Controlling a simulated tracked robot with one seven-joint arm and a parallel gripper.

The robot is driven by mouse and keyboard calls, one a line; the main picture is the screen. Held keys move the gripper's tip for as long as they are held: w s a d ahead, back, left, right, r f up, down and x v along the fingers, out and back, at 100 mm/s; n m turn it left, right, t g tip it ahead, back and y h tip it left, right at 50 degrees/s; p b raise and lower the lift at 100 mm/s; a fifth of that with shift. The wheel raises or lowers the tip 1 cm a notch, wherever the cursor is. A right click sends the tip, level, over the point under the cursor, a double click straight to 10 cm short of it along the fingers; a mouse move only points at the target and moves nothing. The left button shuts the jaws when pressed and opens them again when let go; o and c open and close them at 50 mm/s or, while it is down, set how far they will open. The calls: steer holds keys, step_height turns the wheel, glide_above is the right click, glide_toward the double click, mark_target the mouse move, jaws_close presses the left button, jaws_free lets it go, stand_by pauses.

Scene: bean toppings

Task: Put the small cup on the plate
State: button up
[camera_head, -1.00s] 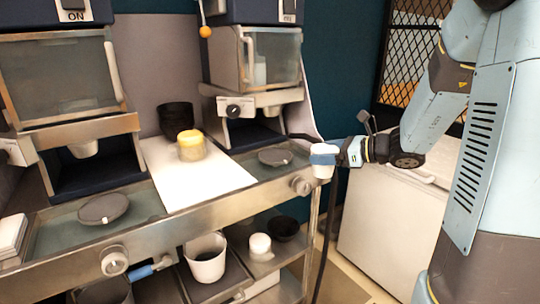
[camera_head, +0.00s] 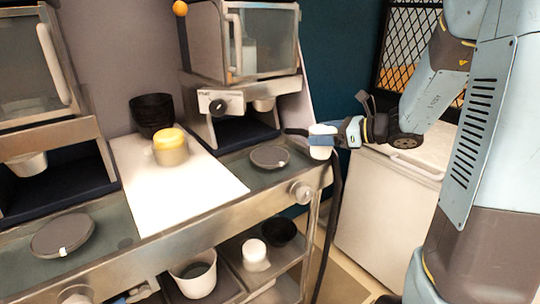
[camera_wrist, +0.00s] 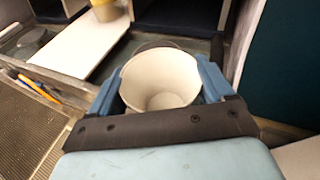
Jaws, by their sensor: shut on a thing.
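My gripper (camera_head: 322,138) is shut on a small white cup (camera_head: 320,152), with its blue fingers on either side of it. In the wrist view the cup (camera_wrist: 160,82) is upright, open at the top and looks empty inside. The gripper holds it near the right end of the steel counter. A round dark grey plate (camera_head: 269,157) lies on the counter a little to the left of the cup. A second such plate (camera_head: 62,236) lies at the counter's left. The cup is apart from both plates.
A white board (camera_head: 170,195) holds a yellow-topped container (camera_head: 171,147), with dark stacked bowls (camera_head: 153,115) behind. Machines stand over the counter's back. The shelf below holds a white bucket (camera_head: 194,280) and a dark bowl (camera_head: 280,232). A white chest (camera_head: 385,215) stands at right.

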glide_above(265, 151)
steer(key=shift+s+f, duration=0.1)
steer(key=shift+f, duration=1.65)
steer(key=shift+f, duration=0.1)
steer(key=o, duration=0.9)
steer(key=shift+d, duration=0.1)
